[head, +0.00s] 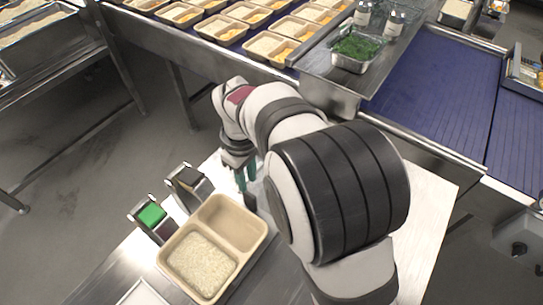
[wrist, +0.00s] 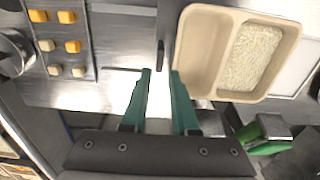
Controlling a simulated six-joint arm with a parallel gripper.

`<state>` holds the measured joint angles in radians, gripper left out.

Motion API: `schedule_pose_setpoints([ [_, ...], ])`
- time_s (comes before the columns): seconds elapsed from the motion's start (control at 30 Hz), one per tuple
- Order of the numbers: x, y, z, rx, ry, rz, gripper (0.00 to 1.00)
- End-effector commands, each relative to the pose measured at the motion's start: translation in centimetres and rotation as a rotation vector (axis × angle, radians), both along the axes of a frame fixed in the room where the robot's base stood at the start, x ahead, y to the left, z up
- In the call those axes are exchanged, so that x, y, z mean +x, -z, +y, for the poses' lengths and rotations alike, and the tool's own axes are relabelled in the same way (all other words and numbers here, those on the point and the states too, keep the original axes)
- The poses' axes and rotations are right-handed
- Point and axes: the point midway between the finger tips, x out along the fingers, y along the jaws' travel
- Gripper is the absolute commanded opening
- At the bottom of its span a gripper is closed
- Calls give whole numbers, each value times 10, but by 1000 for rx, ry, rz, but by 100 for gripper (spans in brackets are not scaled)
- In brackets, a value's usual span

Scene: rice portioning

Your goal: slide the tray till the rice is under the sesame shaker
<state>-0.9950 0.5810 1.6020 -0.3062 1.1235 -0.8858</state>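The tan tray (head: 245,222) has two compartments; white rice (head: 202,264) fills the near one and the other is empty. In the wrist view the tray (wrist: 207,48) lies ahead and to the right, with the rice (wrist: 252,57) in its right compartment. My gripper (wrist: 160,74) is open and empty, its teal fingers apart. The right fingertip is close to the tray's near left corner; I cannot tell if they touch. Two dispensers stand along the tray's left side, one green-topped (head: 152,214), one dark-topped (head: 190,181); I cannot tell which is the sesame shaker.
A dark upright peg (wrist: 160,55) stands just ahead of the gap between my fingers, beside the tray. A panel with several orange and cream buttons (wrist: 67,45) is at the left. Filled trays (head: 222,29) and a pan of greens (head: 354,49) are farther back.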

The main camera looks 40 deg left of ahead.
Motion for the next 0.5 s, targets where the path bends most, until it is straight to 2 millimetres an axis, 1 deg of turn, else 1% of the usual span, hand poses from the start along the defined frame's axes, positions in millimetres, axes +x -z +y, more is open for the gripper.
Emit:
schedule_pose_setpoints([
  [0.03, 0, 14, -1, -4, 1, 3, 28],
  [0.2, 0, 56, -1, -3, 3, 2, 28],
  [0.33, 0, 80, -1, -2, 5, 2, 28],
  [0.4, 0, 89, -1, -1, 4, 1, 28],
  [0.5, 0, 98, -1, 0, 5, 1, 28],
])
